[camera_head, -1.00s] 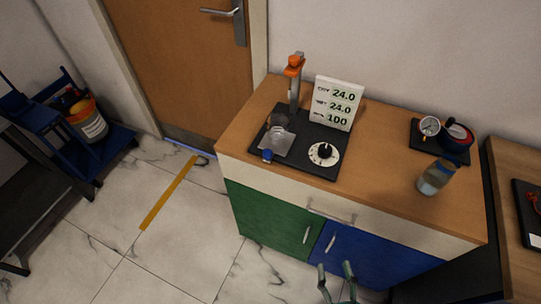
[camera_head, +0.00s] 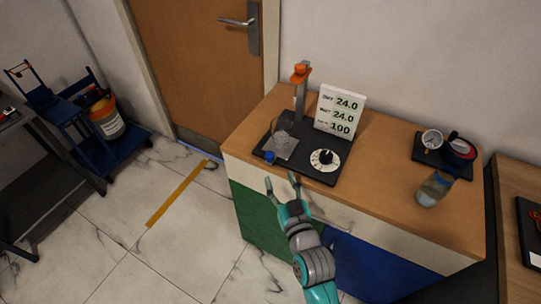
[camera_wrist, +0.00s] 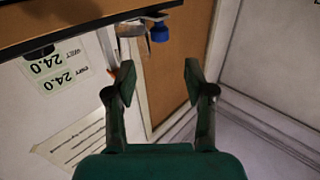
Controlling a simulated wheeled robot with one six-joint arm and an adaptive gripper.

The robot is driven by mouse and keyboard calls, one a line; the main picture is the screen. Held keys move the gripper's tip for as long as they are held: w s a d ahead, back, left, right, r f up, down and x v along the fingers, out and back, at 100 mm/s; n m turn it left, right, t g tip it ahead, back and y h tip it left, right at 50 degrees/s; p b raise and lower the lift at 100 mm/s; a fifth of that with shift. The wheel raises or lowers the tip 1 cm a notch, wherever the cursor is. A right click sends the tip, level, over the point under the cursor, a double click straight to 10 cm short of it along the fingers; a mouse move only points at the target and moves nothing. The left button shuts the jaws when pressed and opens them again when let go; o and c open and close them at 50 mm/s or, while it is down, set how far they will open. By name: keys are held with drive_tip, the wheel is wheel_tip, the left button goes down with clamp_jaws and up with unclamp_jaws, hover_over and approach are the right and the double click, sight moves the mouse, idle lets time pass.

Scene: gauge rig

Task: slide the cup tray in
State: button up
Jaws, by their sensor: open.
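The cup tray (camera_head: 281,146) is a grey plate with a blue knob (camera_head: 269,157) at its front. It sits on the black base of the gauge rig (camera_head: 318,176), left of the white dial. A clear cup seems to stand at its back; its outline is faint. My gripper (camera_head: 282,181) is open and empty, in front of the cabinet's top edge and just below the blue knob in the head view. In the wrist view, the open fingers (camera_wrist: 158,75) point toward the blue knob (camera_wrist: 160,33), which lies beyond them, apart from both.
A post with an orange top (camera_head: 301,75) rises behind the tray. A display card (camera_head: 340,109) reads 24.0, 24.0 and 100. A dial (camera_head: 325,160) is right of the tray. A bottle (camera_head: 434,188) and a small black tray with a gauge (camera_head: 432,139) stand farther right.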

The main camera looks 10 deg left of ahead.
sight(271, 158)
drive_tip(key=x, duration=1)
drive_tip(key=shift+w+a+f, duration=0.1)
drive_tip(key=shift+w+a, duration=0.05)
drive_tip(key=shift+w, duration=0.1)
clamp_jaws()
